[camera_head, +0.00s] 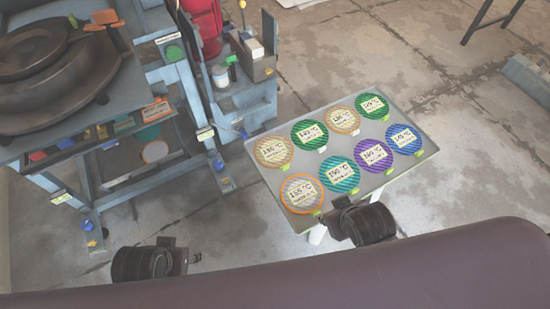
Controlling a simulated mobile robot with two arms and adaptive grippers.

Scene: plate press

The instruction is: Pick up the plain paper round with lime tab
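A shallow grey tray (437,149) holds several striped, labelled rounds in two rows. Two are tan and paper-coloured: the back-left round (274,151) and another (343,119) in the same row. The front-left round (303,193) is pale with an orange rim and a lime tab at its lower right. Which one is the plain paper round is hard to tell; the print is too small. My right gripper (346,206) is at the tray's front edge, close to the front-left and teal rounds. My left gripper (170,244) is low at the left, away from the tray. Finger openings are unclear.
Green, teal, purple (374,155) and blue (404,138) rounds also lie on the tray, close together. A press machine (45,75) with a lower shelf stands at the left. A blue-grey stand (240,98) with small containers is behind the tray. Concrete floor is open at right.

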